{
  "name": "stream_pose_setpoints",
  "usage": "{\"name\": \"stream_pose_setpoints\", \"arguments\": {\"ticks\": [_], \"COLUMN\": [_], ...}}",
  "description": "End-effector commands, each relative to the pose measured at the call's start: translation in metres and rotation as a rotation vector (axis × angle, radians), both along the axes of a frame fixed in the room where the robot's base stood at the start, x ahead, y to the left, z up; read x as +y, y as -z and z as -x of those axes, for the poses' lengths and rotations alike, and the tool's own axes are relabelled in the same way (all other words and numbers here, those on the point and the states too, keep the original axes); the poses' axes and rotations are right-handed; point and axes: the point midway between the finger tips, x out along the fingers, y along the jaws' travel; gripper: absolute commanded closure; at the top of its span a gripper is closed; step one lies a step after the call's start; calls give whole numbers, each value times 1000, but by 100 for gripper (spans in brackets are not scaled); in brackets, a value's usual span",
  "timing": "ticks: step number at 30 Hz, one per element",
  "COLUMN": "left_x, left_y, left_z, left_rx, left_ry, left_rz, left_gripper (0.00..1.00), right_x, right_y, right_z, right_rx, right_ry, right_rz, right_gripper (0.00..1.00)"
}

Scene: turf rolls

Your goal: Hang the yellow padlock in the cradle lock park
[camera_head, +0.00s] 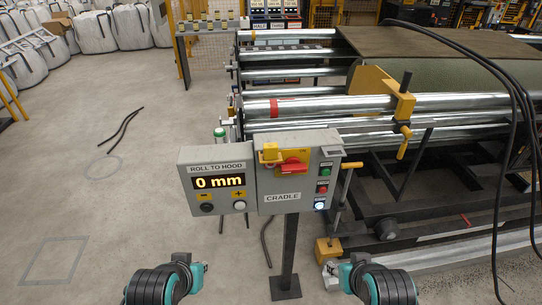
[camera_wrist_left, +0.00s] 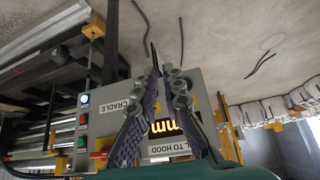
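A small yellow block that looks like the padlock (camera_head: 270,151) sits at the upper left of the cradle panel (camera_head: 284,205), beside a red switch handle (camera_head: 292,168) on a yellow plate. I cannot make out its shackle or a separate lock park. In the left wrist view the panel is upside down, with the red handle (camera_wrist_left: 98,154). My left gripper (camera_head: 198,272) is low in front of the panel, apart from it; its fingers (camera_wrist_left: 160,85) show a gap and hold nothing visible. My right gripper (camera_head: 332,272) is low to the right; its fingers are too small to read.
The "ROLL TO HOOD" box (camera_head: 216,182) shows 0 mm and adjoins the cradle panel. A post (camera_head: 289,250) holds both up. The roller machine (camera_head: 380,105) fills the right side. A yellow block (camera_head: 328,250) stands near my right gripper. Floor at left is mostly clear.

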Motion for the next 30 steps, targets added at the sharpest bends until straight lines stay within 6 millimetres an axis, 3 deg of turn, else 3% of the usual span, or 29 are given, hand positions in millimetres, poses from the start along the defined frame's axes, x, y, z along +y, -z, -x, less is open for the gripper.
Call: {"name": "stream_pose_setpoints", "arguments": {"ticks": [1, 5, 11, 15, 18, 24, 30], "left_x": [-1, -2, -28, -74, -115, -175, -187], "left_y": [-3, -22, -77, -115, -138, -162, -161], "left_z": [-3, -24, -98, -149, -175, -196, -208], "left_rx": [-2, -14, -37, -24, 9, 111, 157], "left_ry": [22, 220, 850, 1284, 1519, 1749, 1790], "left_rz": [-21, -222, -912, -1470, -1846, -2360, -2487], "left_gripper": [71, 40, 40, 40, 40, 40, 40], "right_x": [0, 0, 0, 0, 0, 0, 0], "right_y": [-2, -17, -58, -85, -100, -116, -115], "right_z": [0, 0, 0, 0, 0, 0, 0], "right_rx": [0, 0, 0, 0, 0, 0, 0], "right_ry": [0, 0, 0, 0, 0, 0, 0], "right_rz": [0, 0, 0, 0, 0, 0, 0], "right_gripper": [60, 60, 60, 60, 60, 60, 60]}}
